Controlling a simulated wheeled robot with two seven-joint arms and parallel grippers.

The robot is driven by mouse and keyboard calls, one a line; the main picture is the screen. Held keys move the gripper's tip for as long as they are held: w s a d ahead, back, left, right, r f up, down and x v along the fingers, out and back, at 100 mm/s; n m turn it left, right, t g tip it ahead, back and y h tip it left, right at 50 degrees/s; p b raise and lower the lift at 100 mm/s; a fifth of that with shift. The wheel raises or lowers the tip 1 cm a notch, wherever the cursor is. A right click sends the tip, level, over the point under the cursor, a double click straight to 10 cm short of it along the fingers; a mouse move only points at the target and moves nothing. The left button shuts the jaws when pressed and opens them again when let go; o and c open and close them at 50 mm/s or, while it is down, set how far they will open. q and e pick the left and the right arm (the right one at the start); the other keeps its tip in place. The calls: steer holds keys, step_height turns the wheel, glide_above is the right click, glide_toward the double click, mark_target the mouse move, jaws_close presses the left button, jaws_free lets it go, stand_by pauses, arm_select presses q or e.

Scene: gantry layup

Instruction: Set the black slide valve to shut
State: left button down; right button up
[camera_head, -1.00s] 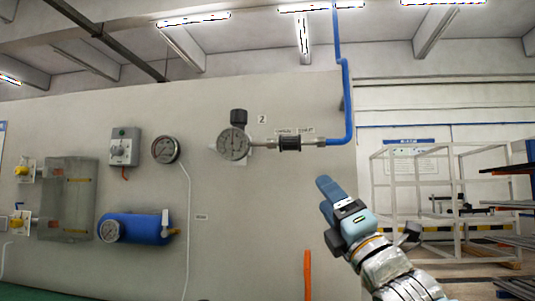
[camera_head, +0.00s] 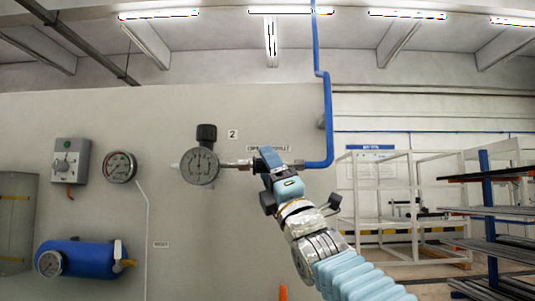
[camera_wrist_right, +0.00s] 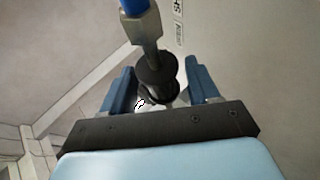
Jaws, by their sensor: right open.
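The black slide valve (camera_wrist_right: 157,72) sits on the short metal pipe between the round gauge and the blue pipe. In the head view it is mostly hidden behind my right gripper (camera_head: 269,162); only a dark bit shows at the fingers' left. In the right wrist view my right gripper (camera_wrist_right: 160,90) is open, with one blue finger on each side of the black sleeve and gaps visible between them. Whether the fingers reach fully around it I cannot tell. The label plate (camera_head: 268,148) above the valve is partly covered. My left gripper is not in view.
The pressure gauge (camera_head: 200,166) with a black knob (camera_head: 206,134) is just left of the valve. The blue pipe (camera_head: 328,115) rises at its right. A second gauge (camera_head: 120,167), a grey switch box (camera_head: 71,160) and a blue tank (camera_head: 85,259) are further left on the wall.

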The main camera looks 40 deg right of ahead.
steer(key=shift+w+r, duration=0.4)
steer(key=shift+r, duration=0.05)
